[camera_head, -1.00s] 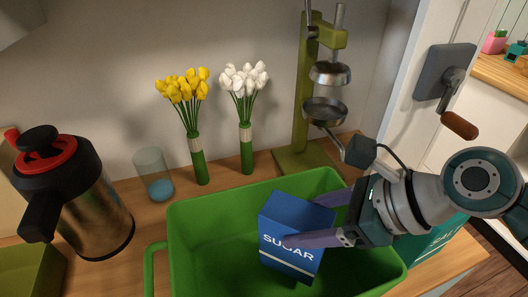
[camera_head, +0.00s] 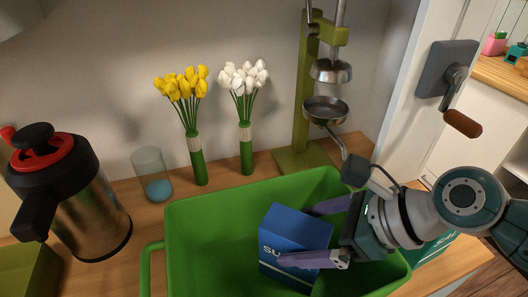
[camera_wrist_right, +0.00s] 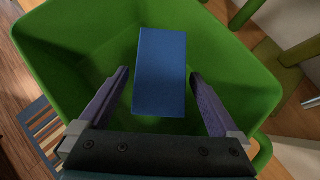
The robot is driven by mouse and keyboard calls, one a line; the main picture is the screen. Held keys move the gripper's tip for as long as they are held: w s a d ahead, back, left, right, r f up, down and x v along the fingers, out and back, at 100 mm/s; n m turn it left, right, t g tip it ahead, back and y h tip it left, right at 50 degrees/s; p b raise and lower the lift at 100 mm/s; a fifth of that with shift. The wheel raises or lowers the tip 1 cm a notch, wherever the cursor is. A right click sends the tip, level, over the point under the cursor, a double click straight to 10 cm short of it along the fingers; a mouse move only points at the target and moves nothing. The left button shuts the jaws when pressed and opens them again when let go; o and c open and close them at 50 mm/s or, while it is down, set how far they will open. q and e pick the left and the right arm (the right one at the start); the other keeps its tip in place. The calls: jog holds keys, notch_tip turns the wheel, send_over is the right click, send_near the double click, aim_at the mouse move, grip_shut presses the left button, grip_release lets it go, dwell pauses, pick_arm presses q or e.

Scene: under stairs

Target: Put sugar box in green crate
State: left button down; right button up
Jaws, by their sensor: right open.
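The blue sugar box (camera_head: 292,236) stands inside the green crate (camera_head: 205,215), on the crate's right side, with part of its lettering hidden by a finger. My right gripper (camera_head: 322,236) reaches in from the right with its purple fingers on either side of the box. In the right wrist view the blue box (camera_wrist_right: 160,72) lies between and ahead of the open fingers (camera_wrist_right: 158,90), with gaps on both sides. The crate's walls (camera_wrist_right: 62,50) surround it there. My left gripper is not in view.
A metal flask (camera_head: 85,205) and a glass (camera_head: 152,173) stand left of the crate. Yellow flowers (camera_head: 185,85) and white flowers (camera_head: 243,80) stand behind it. A green juicer press (camera_head: 303,110) stands at the back right, close to my right arm.

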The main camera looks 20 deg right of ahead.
jog(key=shift+r, duration=0.25)
jog(key=p+v, duration=0.3)
jog(key=v, duration=0.9)
jog(key=s+a+n+g+h, duration=0.1)
jog(key=s+n+h, duration=0.2)
jog(key=n, duration=1.1)
jog(key=s+a+r+n+g+h, duration=0.1)
jog(key=s+n+h, duration=0.2)
jog(key=s+n, duration=0.5)
jog(key=n, duration=0.6)
jog(key=shift+r+n+g, duration=0.3)
jog(key=shift+r, duration=0.05)
jog(key=shift+s, duration=0.1)
